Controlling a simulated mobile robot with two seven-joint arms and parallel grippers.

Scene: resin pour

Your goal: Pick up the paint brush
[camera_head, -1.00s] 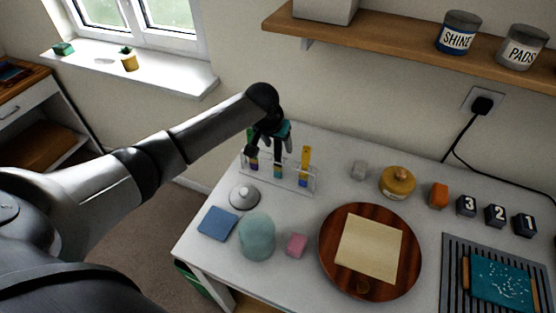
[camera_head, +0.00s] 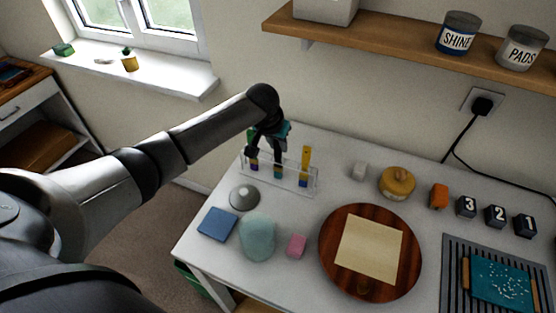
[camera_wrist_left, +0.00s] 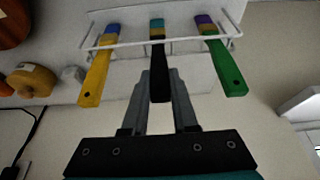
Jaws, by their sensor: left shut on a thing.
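Three paint brushes stand in a clear rack (camera_head: 291,185) at the back left of the white table. The middle brush (camera_wrist_left: 159,84) has a black handle with yellow and teal bands at its far end. A yellow-handled brush (camera_head: 305,158) stands to its right in the head view, and a green-handled brush (camera_wrist_left: 225,70) stands on its other side. My left gripper (camera_head: 273,150) reaches down over the rack. In the left wrist view its fingers (camera_wrist_left: 160,85) are shut on the black handle. The brush's lower end is still in the rack. My right gripper is not in view.
A grey dome-shaped thing (camera_head: 244,197), a blue square (camera_head: 217,224), a teal rounded thing (camera_head: 257,238) and a pink block (camera_head: 296,245) sit in front of the rack. A round wooden board (camera_head: 328,252) and a yellow lidded pot (camera_head: 397,183) stand to the right.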

